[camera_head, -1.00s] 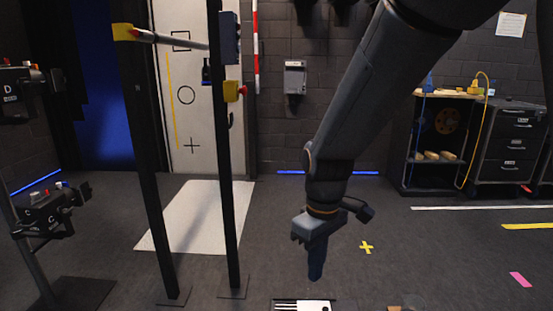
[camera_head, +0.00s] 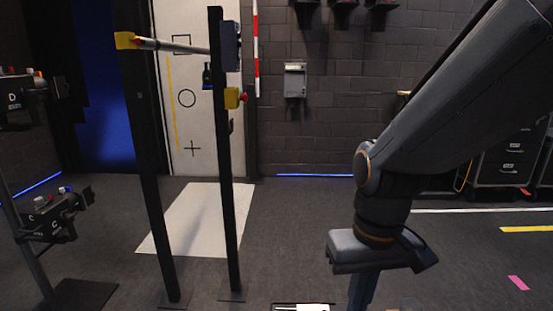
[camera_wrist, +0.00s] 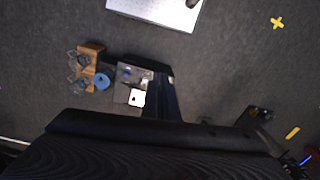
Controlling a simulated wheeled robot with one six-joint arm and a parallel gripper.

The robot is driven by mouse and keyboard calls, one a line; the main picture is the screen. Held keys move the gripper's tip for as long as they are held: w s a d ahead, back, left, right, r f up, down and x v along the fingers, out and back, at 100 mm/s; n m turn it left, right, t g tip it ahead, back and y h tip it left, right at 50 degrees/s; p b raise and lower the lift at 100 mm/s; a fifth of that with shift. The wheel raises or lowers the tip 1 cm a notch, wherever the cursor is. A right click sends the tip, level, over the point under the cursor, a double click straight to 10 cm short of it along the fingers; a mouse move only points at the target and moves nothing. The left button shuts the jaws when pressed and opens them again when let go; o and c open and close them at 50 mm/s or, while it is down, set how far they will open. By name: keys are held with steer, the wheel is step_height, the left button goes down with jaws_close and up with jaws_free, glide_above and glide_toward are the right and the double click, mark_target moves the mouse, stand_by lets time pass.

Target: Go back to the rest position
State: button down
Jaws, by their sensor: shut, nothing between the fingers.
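My gripper (camera_head: 362,291) points down at the lower middle right of the head view, and its fingers run toward the bottom edge. It is shut and empty. In the wrist view its dark fingers (camera_wrist: 163,96) show over the floor side of some small items. My arm comes in from the upper right and hides part of the back wall and cabinets. Box D (camera_head: 14,100) and box C (camera_head: 50,216) are on a stand at the left. My gripper is apart from all of these.
Two black posts (camera_head: 150,190) carry a grey bar (camera_head: 175,46) at left. A white floor patch (camera_head: 190,220) lies behind them. In the wrist view, a wooden block (camera_wrist: 91,52), a blue round thing (camera_wrist: 102,81) and a white card (camera_wrist: 137,97) lie near my fingers. Middle floor looks clear.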

steer(key=d+r+m+p, duration=0.1)
steer(key=d+r+p, duration=0.4)
steer(key=p, duration=0.5)
steer(key=shift+s+d+r, duration=0.25)
stand_by(1.3)
